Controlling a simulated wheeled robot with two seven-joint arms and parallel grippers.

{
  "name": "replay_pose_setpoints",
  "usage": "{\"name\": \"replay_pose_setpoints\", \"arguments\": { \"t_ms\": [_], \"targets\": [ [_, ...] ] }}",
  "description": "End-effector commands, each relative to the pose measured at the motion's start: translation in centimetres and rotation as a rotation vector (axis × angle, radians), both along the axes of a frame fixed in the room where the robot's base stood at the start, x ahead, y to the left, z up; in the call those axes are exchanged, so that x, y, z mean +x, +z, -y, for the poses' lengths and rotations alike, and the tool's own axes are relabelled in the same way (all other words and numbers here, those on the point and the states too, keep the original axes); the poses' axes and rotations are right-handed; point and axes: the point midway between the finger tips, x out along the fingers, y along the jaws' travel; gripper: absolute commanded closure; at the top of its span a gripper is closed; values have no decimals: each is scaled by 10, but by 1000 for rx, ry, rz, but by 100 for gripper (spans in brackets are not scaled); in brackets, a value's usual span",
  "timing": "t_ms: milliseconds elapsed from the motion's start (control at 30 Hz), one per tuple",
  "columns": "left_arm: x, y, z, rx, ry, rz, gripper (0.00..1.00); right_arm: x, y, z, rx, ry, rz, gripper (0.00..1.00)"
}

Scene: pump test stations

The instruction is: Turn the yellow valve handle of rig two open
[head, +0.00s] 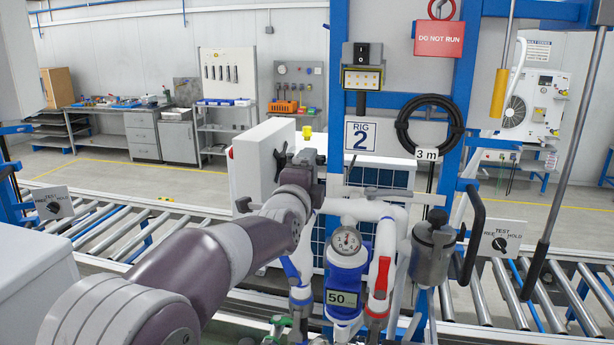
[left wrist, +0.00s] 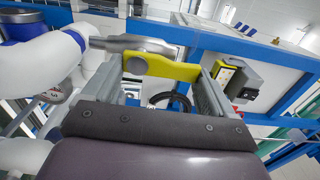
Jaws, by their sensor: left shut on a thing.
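The yellow valve handle (left wrist: 178,71) shows in the left wrist view as a flat bar running right from a round grey hub. The hub sits by a grey metal valve body (left wrist: 128,43) joined to a white pipe (left wrist: 60,55). My left gripper (left wrist: 162,88) is shut on the handle, with a grey finger on either side. In the head view my left gripper (head: 296,160) is at rig two, seen from behind. A small yellow piece (head: 307,132) shows just past it; I cannot tell if it is the handle's end. My right gripper is not in view.
The rig two label (head: 360,136) is on the blue frame. A gauge and blue meter (head: 345,270), a red-handled valve (head: 380,275) and a grey canister (head: 432,250) stand close right of my arm. A roller conveyor (head: 100,235) runs behind. A "DO NOT RUN" tag (head: 438,39) hangs above.

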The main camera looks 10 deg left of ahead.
Motion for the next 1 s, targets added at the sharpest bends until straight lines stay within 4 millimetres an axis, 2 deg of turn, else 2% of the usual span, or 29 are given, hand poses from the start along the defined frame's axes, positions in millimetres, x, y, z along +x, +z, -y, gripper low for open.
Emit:
{"name": "replay_pose_setpoints", "arguments": {
  "t_ms": [200, 233, 267, 467, 600, 667, 800, 1000],
  "targets": [
    [0, -4, 1, 4, -2, -9, 44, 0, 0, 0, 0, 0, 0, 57],
    [0, -4, 1, 4, -2, -9, 7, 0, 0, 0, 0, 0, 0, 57],
    [0, -4, 1, 4, -2, -9, 0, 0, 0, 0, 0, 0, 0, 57],
    [0, -3, 0, 2, -1, -5, 0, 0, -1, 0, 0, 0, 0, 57],
    [-10, -4, 0, 2, -1, -2, 0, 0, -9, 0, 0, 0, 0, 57],
    [-20, -6, 0, 3, -1, -1, 0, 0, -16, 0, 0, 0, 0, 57],
    [-55, -7, -2, 2, -2, 0, 0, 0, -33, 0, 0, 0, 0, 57],
    [-104, -5, -3, 3, -3, -3, 0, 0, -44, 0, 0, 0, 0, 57]
  ]
}}
